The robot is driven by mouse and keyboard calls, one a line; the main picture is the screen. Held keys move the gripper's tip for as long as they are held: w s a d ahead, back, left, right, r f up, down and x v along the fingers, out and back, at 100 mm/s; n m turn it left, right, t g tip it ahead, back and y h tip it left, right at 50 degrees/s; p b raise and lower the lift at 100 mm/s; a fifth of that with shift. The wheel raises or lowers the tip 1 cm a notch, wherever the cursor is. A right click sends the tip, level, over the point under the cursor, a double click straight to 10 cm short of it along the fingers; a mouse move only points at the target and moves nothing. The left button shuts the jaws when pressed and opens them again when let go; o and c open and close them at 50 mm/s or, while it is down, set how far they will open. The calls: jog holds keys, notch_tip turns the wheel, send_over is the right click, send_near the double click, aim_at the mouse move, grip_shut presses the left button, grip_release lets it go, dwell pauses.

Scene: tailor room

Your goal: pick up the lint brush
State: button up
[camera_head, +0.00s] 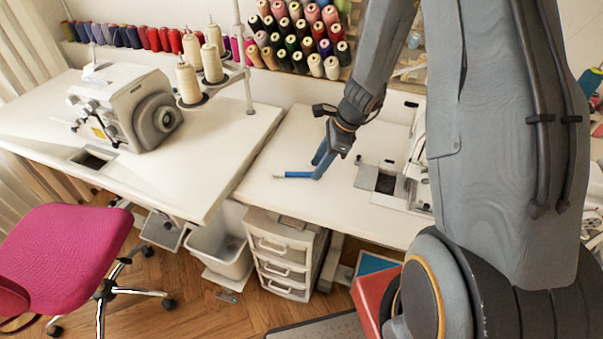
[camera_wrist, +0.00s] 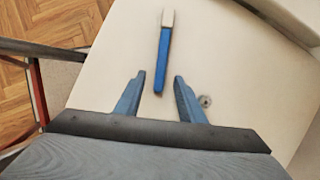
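The lint brush has a blue handle and a pale end, and it lies on the white table. In the head view the lint brush (camera_head: 296,174) is just left of my gripper (camera_head: 317,170), with its pale end pointing left. In the wrist view the lint brush (camera_wrist: 163,62) lies ahead, pale end away from me. The near end of its handle shows between the two blue fingers of my gripper (camera_wrist: 159,75). The fingers are apart, with a gap on each side of the handle. The height of the fingertips above the table is hard to tell.
A sewing machine (camera_head: 128,105) and thread cones (camera_head: 211,62) stand on the left table. A second machine (camera_head: 417,172) is right of the brush. Thread spools (camera_head: 290,35) line the back. Drawers (camera_head: 283,255) and a pink chair (camera_head: 65,255) are in front. The tabletop around the brush is clear.

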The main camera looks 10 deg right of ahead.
jog(key=shift+x, duration=0.85)
grip_shut()
jog(key=shift+r, duration=0.15)
